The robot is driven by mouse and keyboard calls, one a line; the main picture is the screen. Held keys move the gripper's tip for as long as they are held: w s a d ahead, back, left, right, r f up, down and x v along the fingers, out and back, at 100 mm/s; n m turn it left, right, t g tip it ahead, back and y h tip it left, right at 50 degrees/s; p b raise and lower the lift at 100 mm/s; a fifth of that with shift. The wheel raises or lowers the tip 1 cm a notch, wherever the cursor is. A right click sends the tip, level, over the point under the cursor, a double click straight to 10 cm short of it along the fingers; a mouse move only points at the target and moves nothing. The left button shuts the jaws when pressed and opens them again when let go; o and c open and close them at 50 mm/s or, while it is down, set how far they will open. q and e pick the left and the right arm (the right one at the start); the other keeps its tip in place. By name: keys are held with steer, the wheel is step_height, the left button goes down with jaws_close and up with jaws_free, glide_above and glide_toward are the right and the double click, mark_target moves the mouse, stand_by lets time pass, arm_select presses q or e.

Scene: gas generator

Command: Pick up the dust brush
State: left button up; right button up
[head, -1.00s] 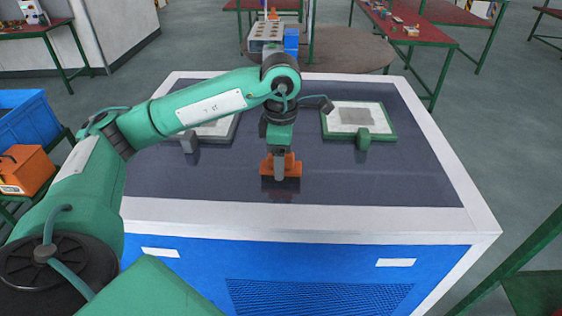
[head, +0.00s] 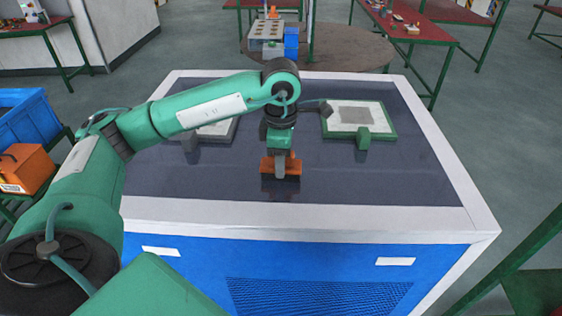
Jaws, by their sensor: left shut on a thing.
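The dust brush (head: 293,167) is a small orange thing near the front middle of the dark top of the blue cabinet. My left gripper (head: 280,172) points down over it and is shut on it, with a grey finger in front of its middle. The finger and arm hide part of the brush. I cannot tell whether its underside touches the top. My right gripper is out of view.
The dark cabinet top (head: 390,185) is bare around the brush. Behind stand a green-framed panel (head: 385,117) at right and a grey-framed panel (head: 218,131) at left, partly behind my arm. An orange toolbox (head: 28,168) and blue crate (head: 30,118) are at left.

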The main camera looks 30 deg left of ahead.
arm_select(q)
step_height(320, 180, up, 5)
steer(key=shift+b, duration=0.9)
step_height(320, 180, up, 15)
steer(key=p, duration=0.1)
steer(key=shift+f, duration=0.15)
